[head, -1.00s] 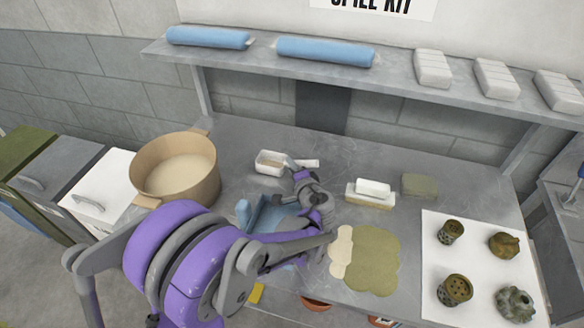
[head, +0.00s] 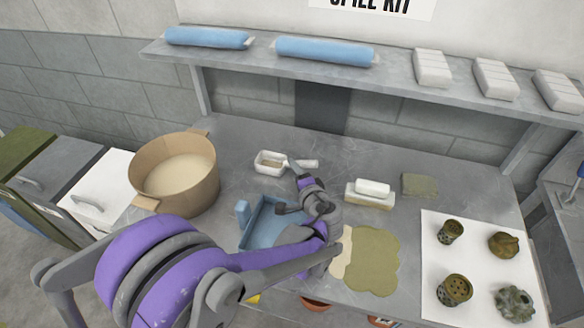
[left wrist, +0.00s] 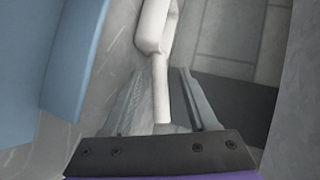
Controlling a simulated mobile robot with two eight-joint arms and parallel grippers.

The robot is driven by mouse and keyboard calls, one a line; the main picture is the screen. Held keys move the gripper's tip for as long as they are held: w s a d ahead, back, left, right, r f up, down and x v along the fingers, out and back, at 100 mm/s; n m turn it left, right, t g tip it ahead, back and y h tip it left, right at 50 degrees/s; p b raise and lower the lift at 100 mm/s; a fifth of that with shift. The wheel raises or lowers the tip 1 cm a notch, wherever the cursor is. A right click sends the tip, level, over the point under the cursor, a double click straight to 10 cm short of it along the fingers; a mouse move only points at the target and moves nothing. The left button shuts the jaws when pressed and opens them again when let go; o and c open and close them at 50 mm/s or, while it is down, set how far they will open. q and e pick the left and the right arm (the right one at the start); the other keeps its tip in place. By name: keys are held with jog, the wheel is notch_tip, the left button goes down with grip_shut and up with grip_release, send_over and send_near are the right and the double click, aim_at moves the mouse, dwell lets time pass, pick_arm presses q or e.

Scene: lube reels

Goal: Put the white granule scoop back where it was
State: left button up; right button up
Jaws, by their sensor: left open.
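The white granule scoop (head: 268,160) lies on the grey bench, to the right of the round tan tub, with its handle (head: 310,164) pointing right. My left gripper (head: 295,170) is at the handle, and a grey finger crosses in front of part of it. In the left wrist view the scoop (left wrist: 151,28) is at the top, and its handle runs down between the two spread fingers of my left gripper (left wrist: 160,100). The gripper is open. Whether a finger touches the handle cannot be told. My right gripper is not in view.
The tan tub (head: 144,178) of pale granules stands left. A blue dustpan (head: 262,232) lies under my arm. A white brush (head: 372,188), a green pad (head: 420,186) and a greenish spill (head: 373,262) lie right. A shelf (head: 395,82) overhangs the back.

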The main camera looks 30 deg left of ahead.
pick_arm(q)
jog(key=v, duration=0.8)
jog(key=shift+s+d, duration=0.1)
jog(key=shift+s, duration=0.1)
